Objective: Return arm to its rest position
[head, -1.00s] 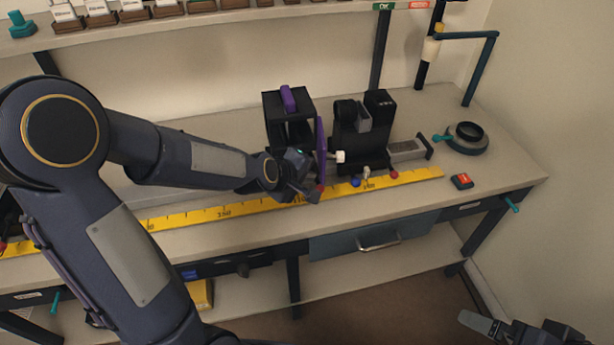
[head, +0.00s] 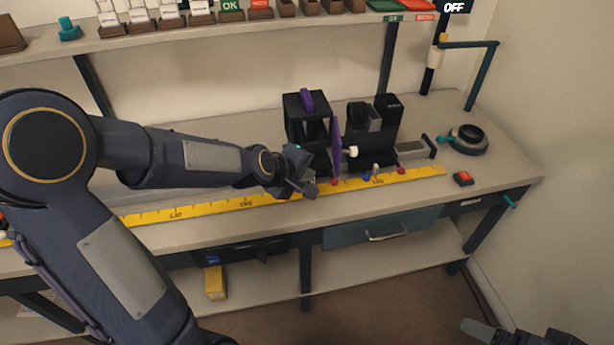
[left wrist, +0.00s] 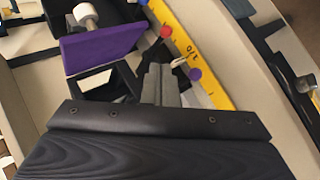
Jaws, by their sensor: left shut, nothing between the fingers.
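My left arm reaches in from the left over the bench in the head view. My left gripper (head: 303,188) is shut and empty, just left of the purple plate (head: 337,146) and above the yellow ruler (head: 246,202). In the left wrist view the shut fingers (left wrist: 160,84) show beside the purple plate (left wrist: 103,48), with the ruler running past on the right. Part of my right gripper (head: 500,332) shows at the lower right corner of the head view, off the bench; its jaws are not clear.
A black stand with a purple top piece (head: 307,100) and a black device (head: 386,120) stand behind the plate. Small red and blue knobs (head: 367,175) sit near the ruler. A dark ring (head: 468,139) and a red-topped box (head: 463,179) lie at the right. A shelf runs above the back.

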